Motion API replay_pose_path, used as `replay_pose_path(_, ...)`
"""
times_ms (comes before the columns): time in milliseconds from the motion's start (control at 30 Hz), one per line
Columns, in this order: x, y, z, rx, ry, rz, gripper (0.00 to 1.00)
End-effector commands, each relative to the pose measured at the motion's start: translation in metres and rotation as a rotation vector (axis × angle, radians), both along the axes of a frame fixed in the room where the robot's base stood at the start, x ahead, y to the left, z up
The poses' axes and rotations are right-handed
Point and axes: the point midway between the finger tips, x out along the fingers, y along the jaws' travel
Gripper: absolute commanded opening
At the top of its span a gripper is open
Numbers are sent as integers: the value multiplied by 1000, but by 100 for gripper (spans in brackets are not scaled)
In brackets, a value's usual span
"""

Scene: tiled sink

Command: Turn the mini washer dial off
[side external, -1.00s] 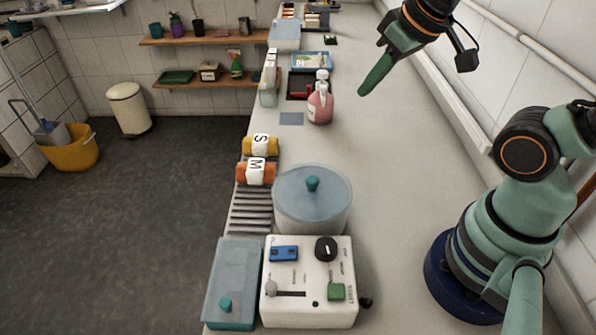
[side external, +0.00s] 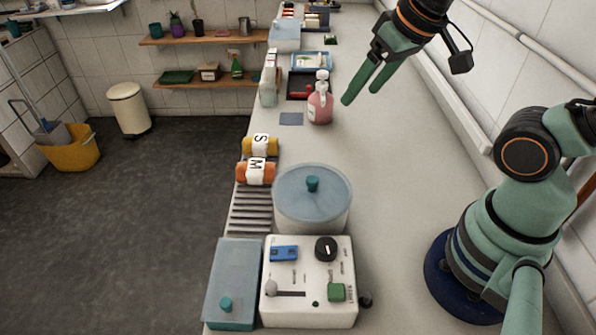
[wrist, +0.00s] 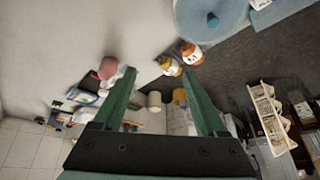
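The mini washer's white control box (side external: 310,312) sits at the near end of the counter, beside a white tub with a pale blue lid (side external: 300,200). Its round black dial (side external: 326,249) is on the top face at the upper right and has a white mark running roughly front to back. My gripper (side external: 360,97) is raised over the counter near the pink soap bottle, well beyond the dial. Its two green fingers are apart with nothing between them, as the wrist view (wrist: 159,72) also shows. The lid shows at the top of the wrist view (wrist: 195,12); the dial does not.
The box also carries a blue switch (side external: 284,254), a slider (side external: 290,294) and a green button (side external: 336,292). A teal-lidded box (side external: 232,275) adjoins it.

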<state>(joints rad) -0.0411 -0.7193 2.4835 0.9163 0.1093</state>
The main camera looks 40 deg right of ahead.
Motion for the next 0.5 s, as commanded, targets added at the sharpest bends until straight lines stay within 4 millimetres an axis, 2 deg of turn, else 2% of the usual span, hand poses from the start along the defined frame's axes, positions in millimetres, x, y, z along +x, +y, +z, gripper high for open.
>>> replay_pose_path(267, -11, 67, -17, 183, 202, -314, 76)
replay_pose_path(500, -35, 124, -32, 233, 368, -673, 76)
